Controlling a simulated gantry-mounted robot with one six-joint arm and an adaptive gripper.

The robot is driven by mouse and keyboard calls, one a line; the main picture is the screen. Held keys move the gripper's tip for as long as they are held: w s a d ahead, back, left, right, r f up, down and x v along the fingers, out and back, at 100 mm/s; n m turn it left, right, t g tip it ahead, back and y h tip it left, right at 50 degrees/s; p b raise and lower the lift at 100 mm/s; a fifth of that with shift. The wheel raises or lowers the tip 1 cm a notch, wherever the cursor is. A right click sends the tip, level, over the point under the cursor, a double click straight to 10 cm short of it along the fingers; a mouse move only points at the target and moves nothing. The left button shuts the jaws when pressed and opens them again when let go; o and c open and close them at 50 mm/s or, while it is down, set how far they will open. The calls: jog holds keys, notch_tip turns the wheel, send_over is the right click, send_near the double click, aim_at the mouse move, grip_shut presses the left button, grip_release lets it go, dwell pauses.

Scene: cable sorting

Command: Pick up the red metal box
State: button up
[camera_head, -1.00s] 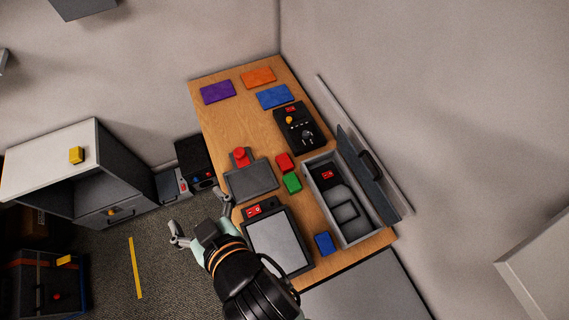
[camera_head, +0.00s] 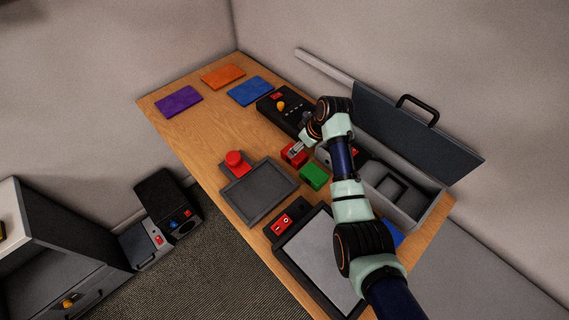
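The red metal box (camera_head: 291,158) sits on the wooden table, behind and left of the green box (camera_head: 314,176). My gripper (camera_head: 297,149) is at the red box, with its fingers over the box's top and right side. My wrist and arm hide part of that side. The fingers are too small and covered to tell whether they are closed on the box. I cannot tell whether the box is touching the table or slightly raised.
A grey tray (camera_head: 258,189) with a red button lies left. An open case (camera_head: 432,205) is at right, its lid (camera_head: 400,120) raised. Coloured mats (camera_head: 223,77) lie at the far end.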

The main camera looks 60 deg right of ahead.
jog(key=shift+b+x, duration=0.4)
jog(key=shift+x, duration=0.65)
jog(key=b+x, duration=0.2)
jog(key=x, duration=0.3)
jog(key=shift+f, duration=0.3)
jog(key=shift+w, duration=0.1)
jog(key=c, duration=1.4)
notch_tip(320, 180, up, 20)
jog(key=p, duration=0.4)
jog(key=shift+c, duration=0.2)
